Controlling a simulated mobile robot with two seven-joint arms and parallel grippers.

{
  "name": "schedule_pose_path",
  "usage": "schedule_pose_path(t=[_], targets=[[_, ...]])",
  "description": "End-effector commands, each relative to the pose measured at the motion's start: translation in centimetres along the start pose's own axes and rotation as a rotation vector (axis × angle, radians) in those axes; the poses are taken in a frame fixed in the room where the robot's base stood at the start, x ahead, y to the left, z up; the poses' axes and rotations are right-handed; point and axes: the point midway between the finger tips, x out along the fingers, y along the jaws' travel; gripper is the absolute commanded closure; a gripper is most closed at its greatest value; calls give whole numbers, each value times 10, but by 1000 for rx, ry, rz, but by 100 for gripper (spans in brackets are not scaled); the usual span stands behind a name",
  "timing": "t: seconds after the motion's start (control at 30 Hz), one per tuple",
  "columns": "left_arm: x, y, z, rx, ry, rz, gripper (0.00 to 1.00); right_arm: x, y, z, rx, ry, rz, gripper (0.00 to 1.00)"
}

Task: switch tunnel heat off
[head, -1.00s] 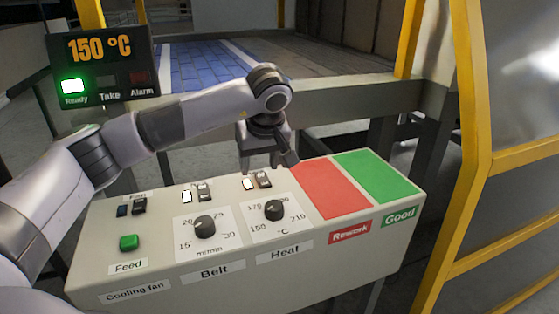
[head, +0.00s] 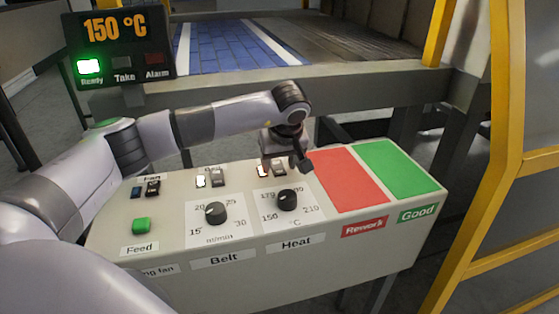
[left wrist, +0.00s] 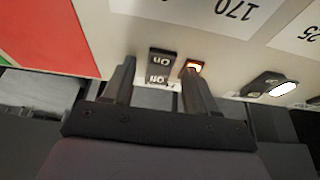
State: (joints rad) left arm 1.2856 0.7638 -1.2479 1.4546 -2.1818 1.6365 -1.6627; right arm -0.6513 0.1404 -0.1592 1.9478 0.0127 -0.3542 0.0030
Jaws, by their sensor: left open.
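The heat switch (head: 279,168) is a small dark rocker on the white sloped panel above the Heat knob (head: 287,200). Its lamp (head: 263,171) glows orange-white beside it. My left gripper (head: 286,169) is open and close over this switch, partly hiding it. In the left wrist view the switch (left wrist: 160,64), marked "On", lies in the gap between the spread fingers of my left gripper (left wrist: 160,88). The lit lamp (left wrist: 194,68) is at the tip of the right-hand finger. I cannot tell whether the fingers touch the panel. My right gripper is not in view.
The display (head: 117,47) reads 150 °C with Ready lit green. The belt switch (head: 218,177), fan switch (head: 152,188) and green Feed button (head: 141,225) are left of the gripper. The red Rework pad (head: 345,181) and green Good pad (head: 397,168) are right.

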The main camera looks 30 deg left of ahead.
Motion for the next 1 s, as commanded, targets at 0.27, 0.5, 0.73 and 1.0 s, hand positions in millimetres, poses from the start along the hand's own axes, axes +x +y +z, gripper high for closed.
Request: schedule_pose_path(t=[0.27, 0.5, 0.73, 1.0], targets=[[0, 0, 0, 0, 0, 0, 91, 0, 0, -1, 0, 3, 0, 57], [-2, 0, -2, 0, -24, -2, 99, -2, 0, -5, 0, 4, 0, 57], [-3, 0, -8, -2, -165, -5, 99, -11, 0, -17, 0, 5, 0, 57], [-1, 0, -10, -2, -256, 0, 99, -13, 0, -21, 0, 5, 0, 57]])
